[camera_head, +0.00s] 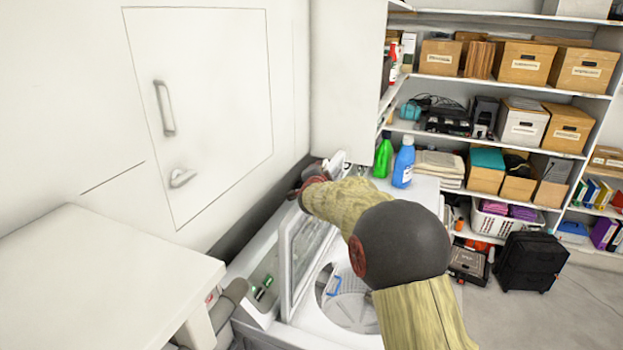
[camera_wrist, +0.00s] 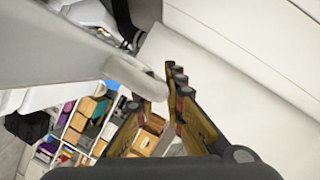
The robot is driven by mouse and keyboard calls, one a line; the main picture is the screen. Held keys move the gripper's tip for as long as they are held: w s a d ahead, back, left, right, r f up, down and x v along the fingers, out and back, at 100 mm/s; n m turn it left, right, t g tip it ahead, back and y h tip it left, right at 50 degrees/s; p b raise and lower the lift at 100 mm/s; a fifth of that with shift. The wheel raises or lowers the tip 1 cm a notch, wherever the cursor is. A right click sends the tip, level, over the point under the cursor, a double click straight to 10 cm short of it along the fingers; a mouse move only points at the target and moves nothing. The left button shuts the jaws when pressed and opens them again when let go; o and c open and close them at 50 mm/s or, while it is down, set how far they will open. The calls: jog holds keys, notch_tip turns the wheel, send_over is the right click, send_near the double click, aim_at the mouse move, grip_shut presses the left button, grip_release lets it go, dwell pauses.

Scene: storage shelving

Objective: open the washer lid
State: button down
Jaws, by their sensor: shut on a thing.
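The washer (camera_head: 262,325) stands low in the middle of the head view, with its tub opening (camera_head: 350,300) exposed. Its lid (camera_head: 303,262), a white frame with a clear pane, stands raised, close to upright. My gripper (camera_head: 306,186) is at the lid's upper edge, partly hidden by my arm. In the wrist view, my gripper (camera_wrist: 158,98) has its dark fingers at the rounded white end of the lid (camera_wrist: 140,76) and is shut on it. The exact contact is partly hidden.
A green bottle (camera_head: 383,156) and a blue bottle (camera_head: 403,162) stand beyond the lid on a white surface. A white wall with a panel (camera_head: 205,105) is close on the left. Shelves with boxes (camera_head: 525,62) fill the right. A white counter (camera_head: 100,275) is at the front left.

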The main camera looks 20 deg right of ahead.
jog(key=shift+m+t, duration=0.3)
jog(key=shift+m, duration=0.2)
jog(key=s+d+b, duration=0.1)
jog(key=b, duration=0.1)
jog(key=s+d+b, duration=0.1)
jog(key=b, duration=0.2)
jog(key=s+d+b, duration=0.1)
jog(key=s+b, duration=0.1)
jog(key=shift+d+f, duration=0.35)
jog(key=shift+d, duration=0.05)
jog(key=shift+w, duration=0.1)
jog(key=c, duration=1.9)
grip_release()
jog(key=shift+a, duration=0.1)
jog(key=v, duration=1.2)
